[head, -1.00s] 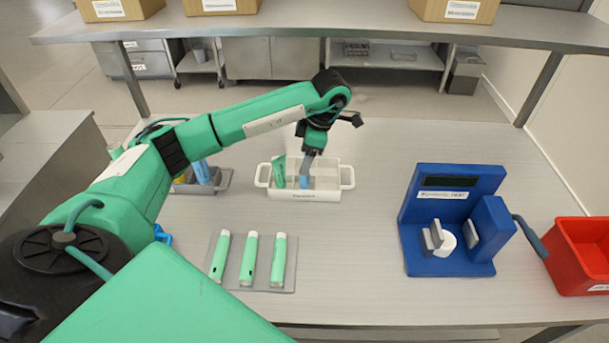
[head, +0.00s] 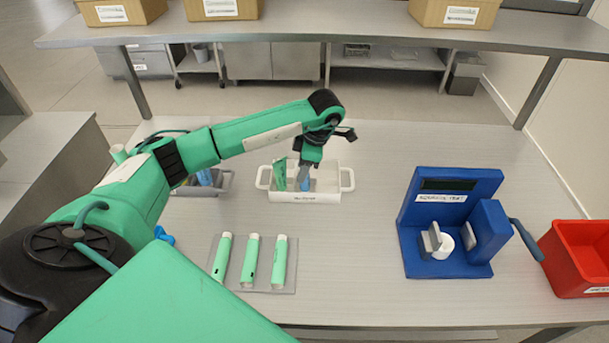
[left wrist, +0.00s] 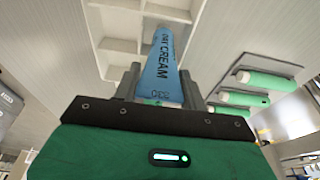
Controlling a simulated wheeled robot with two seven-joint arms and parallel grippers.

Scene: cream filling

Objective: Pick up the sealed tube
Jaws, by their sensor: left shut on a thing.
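My left gripper (head: 305,172) points down over the white divided tray (head: 312,197) in the head view. It is shut on a blue tube (head: 305,184), which stands upright in a compartment of the tray. In the left wrist view, the blue tube (left wrist: 163,65) shows "DAY CREAM" lettering between the two grey fingers (left wrist: 158,85). A green tube (head: 281,175) stands tilted in the tray, left of the blue one. Whether the held tube touches the tray floor is hidden. My right gripper is not in view.
Three green tubes with white ends (head: 250,260) lie on a grey mat (head: 288,288) in front. A blue machine (head: 425,225) with a white round part stands at right, a red bin (head: 580,262) beyond it. A grey bin (head: 222,182) with blue items is partly behind my arm.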

